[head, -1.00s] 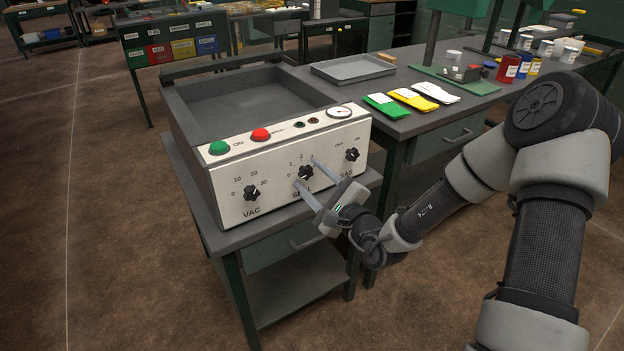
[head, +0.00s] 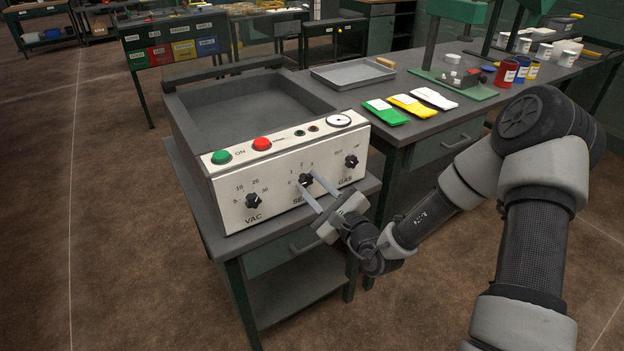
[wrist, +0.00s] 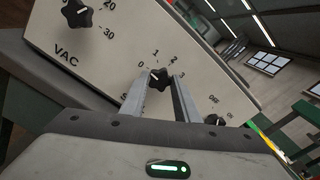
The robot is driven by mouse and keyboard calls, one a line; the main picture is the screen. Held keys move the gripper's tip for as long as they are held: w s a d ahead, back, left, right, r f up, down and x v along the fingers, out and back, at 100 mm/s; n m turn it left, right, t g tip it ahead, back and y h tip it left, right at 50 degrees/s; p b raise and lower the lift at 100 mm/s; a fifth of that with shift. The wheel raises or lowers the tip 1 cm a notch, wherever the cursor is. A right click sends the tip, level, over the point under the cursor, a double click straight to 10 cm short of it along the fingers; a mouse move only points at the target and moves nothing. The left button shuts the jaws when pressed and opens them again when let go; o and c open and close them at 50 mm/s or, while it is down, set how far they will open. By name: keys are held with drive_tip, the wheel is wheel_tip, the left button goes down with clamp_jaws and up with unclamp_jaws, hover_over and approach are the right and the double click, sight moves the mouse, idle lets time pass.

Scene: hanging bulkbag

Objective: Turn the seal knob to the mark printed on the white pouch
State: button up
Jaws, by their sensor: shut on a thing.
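The seal knob (head: 306,180) is a black lobed knob in the middle of the machine's white front panel (head: 240,204), with 0, 1, 2 and 3 printed around it. My gripper (head: 312,190) is shut on this knob, one finger on each side. The wrist view also shows the seal knob (wrist: 160,77) between my two fingers, its white line towards the 0 at upper left. The white pouch (head: 434,98) lies on the bench at the right, beside a yellow pouch (head: 411,106) and a green pouch (head: 385,112). Its printed mark is too small to read.
The VAC knob (head: 253,201) is left of the seal knob and the GAS knob (head: 351,161) right. Green (head: 221,157) and red (head: 262,144) buttons and a gauge (head: 339,121) sit above. A grey tray (head: 352,75) stands on the bench. The floor in front is clear.

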drive_tip(key=m+p, duration=0.4)
drive_tip(key=shift+r+m+p, duration=0.2)
drive_tip(key=shift+m+p, duration=0.1)
drive_tip(key=shift+p, duration=0.1)
drive_tip(key=m+p, duration=0.4)
drive_tip(key=shift+m, duration=0.3)
drive_tip(key=m+p, duration=0.3)
drive_tip(key=m, duration=0.1)
drive_tip(key=shift+f+m+p, duration=0.1)
drive_tip(key=shift+m+p, duration=0.2)
drive_tip(key=shift+p, duration=0.1)
drive_tip(key=m+p, duration=0.2)
drive_tip(key=m, duration=0.2)
drive_tip(key=m+p, duration=0.2)
drive_tip(key=m, duration=0.3)
drive_tip(key=shift+f, duration=0.1)
drive_tip(key=m, duration=0.5)
drive_tip(key=shift+p, duration=0.4)
drive_tip(key=m, duration=0.5)
drive_tip(key=shift+m, duration=2.1)
